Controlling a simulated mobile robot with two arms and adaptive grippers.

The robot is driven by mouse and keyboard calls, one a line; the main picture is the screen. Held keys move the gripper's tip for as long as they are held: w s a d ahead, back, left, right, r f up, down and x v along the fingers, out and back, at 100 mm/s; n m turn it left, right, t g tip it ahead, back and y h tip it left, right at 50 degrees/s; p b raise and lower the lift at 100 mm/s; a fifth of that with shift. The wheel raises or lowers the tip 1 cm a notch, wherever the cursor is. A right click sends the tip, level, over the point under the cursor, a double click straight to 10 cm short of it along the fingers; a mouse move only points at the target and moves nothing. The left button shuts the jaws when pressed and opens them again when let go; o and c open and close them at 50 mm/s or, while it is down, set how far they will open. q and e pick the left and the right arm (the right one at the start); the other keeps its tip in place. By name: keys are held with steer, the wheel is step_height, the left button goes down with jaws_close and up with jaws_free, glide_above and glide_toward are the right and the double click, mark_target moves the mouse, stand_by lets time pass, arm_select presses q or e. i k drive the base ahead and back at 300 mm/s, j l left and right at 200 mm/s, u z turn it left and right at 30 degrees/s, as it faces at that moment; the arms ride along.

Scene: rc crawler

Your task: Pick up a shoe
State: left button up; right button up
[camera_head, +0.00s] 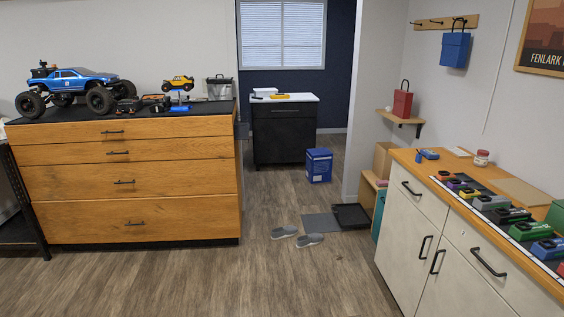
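A pair of grey slip-on shoes lies on the wood floor in the middle of the head view. The left shoe (284,232) sits slightly farther back, and the right shoe (310,240) lies a little nearer and to the right. They are close together, near a dark grey mat. Neither of my grippers shows in the head view.
A wooden drawer cabinet (134,190) with model crawlers stands at the left. A long counter (440,220) stands at the right. Behind the shoes are a grey mat (319,225), a black tray (352,217) and a blue box (319,166). The floor in front is clear.

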mark_target(310, 239)
steer(key=i, duration=3.55)
steer(key=i+z, duration=0.2)
steer(key=i, duration=0.2)
steer(key=i+j+z, duration=0.15)
steer(key=i, duration=0.25)
steer(key=i+j+z, duration=0.2)
steer(key=i, duration=0.25)
